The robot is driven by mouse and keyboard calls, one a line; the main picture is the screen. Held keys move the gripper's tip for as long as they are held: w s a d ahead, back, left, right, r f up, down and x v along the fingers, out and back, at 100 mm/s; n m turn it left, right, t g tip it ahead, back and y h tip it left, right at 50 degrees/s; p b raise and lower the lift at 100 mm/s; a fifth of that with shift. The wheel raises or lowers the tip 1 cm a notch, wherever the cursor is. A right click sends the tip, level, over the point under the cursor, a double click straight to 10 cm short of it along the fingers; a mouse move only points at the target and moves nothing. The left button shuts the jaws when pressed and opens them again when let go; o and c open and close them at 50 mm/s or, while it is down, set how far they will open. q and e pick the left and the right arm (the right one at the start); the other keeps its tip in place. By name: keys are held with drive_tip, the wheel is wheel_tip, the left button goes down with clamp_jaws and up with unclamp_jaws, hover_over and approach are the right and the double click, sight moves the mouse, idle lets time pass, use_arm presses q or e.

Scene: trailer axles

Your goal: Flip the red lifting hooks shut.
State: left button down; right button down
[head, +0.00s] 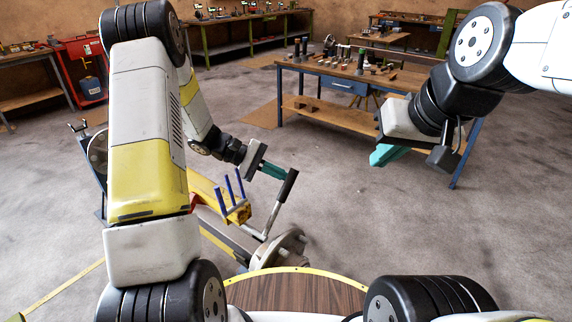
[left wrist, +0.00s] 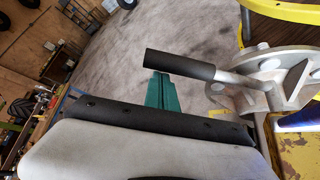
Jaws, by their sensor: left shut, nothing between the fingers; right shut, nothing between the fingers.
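No red lifting hook can be made out in either view. A trailer axle with a yellow bracket (head: 238,213), blue pins and a grey hub (head: 279,250) lies in front of me. A metal lever with a black grip (head: 286,186) rises from beside the hub; its grip also shows in the left wrist view (left wrist: 178,66). My left gripper (head: 281,173), with teal fingers, is shut and empty close to the black grip; whether they touch I cannot tell. It also shows in the left wrist view (left wrist: 162,76). My right gripper (head: 376,161) is shut and empty, raised at the right.
A workbench (head: 340,75) with tools and a blue drawer stands behind, at the centre right. A red cabinet (head: 84,65) and another bench (head: 30,60) stand at the left. Grey floor is open at the right. My left arm hides part of the axle.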

use_arm(q)
drive_tip(key=shift+s+r, duration=0.15)
drive_tip(key=shift+s+a+r+m+t+h, duration=0.5)
drive_tip(key=shift+s+r+m+h, duration=0.25)
drive_tip(key=shift+m+h, duration=0.2)
